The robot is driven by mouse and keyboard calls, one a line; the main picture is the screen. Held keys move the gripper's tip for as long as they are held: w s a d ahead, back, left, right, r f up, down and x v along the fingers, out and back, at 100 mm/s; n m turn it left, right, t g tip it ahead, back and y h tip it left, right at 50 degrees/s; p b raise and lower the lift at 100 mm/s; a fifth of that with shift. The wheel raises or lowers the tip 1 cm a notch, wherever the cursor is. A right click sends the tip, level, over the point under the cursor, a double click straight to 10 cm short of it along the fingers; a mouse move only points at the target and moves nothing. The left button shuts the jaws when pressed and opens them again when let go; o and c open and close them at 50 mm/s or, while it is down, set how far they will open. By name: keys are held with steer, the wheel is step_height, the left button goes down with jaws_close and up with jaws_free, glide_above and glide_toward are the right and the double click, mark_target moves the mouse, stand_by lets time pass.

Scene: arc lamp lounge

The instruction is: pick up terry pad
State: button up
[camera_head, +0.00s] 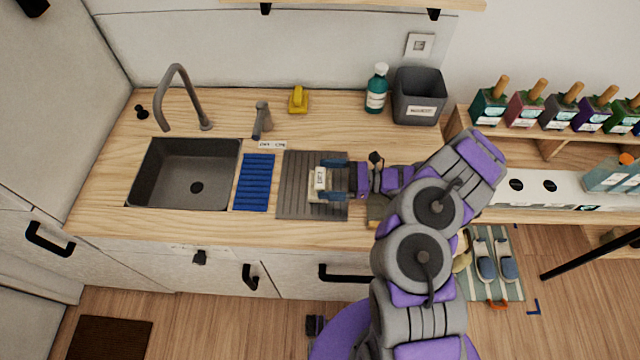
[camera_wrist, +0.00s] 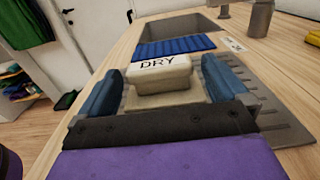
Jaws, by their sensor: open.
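A cream pad labelled "DRY" (camera_head: 319,180), which looks like the terry pad, lies on the grey ribbed drying mat (camera_head: 296,200) right of the sink. In the wrist view the pad (camera_wrist: 160,79) is a thick block with rounded edges, its label facing up. My gripper (camera_head: 332,180) comes in from the right with its blue fingers open. In the wrist view the open gripper (camera_wrist: 158,88) has one finger on each side of the pad. A gap shows on both sides. The pad's near lower part is partly hidden by the gripper's palm.
The blue ribbed mat (camera_head: 255,182) and dark sink (camera_head: 185,173) lie to the left. A faucet (camera_head: 180,100), a grey dispenser (camera_head: 262,122), a yellow item (camera_head: 298,99), a teal bottle (camera_head: 377,90) and a grey bin (camera_head: 419,97) stand behind. The wooden counter's front edge runs close by.

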mark_target(313, 184)
steer(key=a, duration=0.4)
steer(key=shift+a+b, duration=0.3)
steer(key=shift+b, duration=0.05)
steer(key=shift+c, duration=0.2)
steer(key=c, duration=0.9)
steer(key=shift+o, duration=0.2)
steer(key=shift+r, duration=0.15)
